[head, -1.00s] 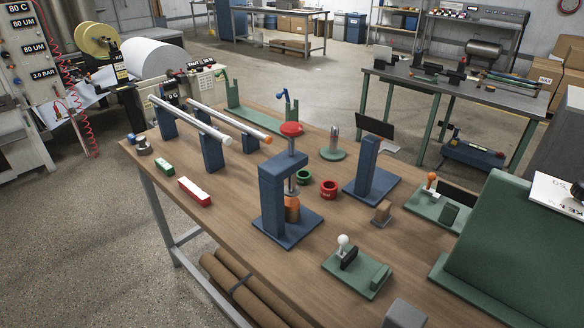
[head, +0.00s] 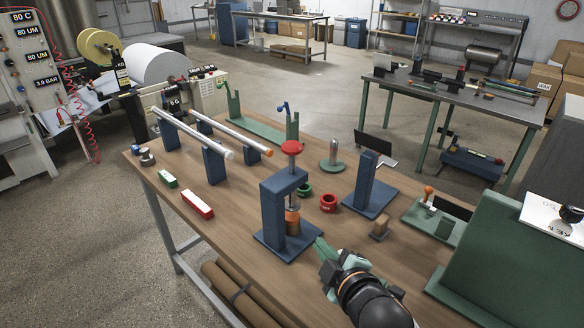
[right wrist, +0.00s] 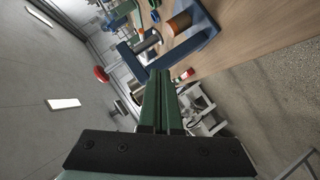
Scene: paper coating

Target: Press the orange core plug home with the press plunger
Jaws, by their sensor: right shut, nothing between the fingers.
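The blue press (head: 272,210) stands upright on the wooden table, with its red knob (head: 291,147) on top of the plunger rod. The orange core plug (head: 292,215) is under the plunger in the press, partly hidden by the press column. In the right wrist view the orange plug (right wrist: 180,24) sits by the blue press frame (right wrist: 195,42), and the red knob (right wrist: 101,74) shows to the left. My right gripper (head: 320,244) is shut and empty, just right of the press base. Its closed fingers (right wrist: 160,75) also show in the right wrist view. My left gripper is not in view.
Red (head: 328,203) and green (head: 304,189) rings stand right of the press. A blue stand (head: 369,188) and a small brown block (head: 379,228) are further right. A red-and-white block (head: 197,204) lies to the left.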

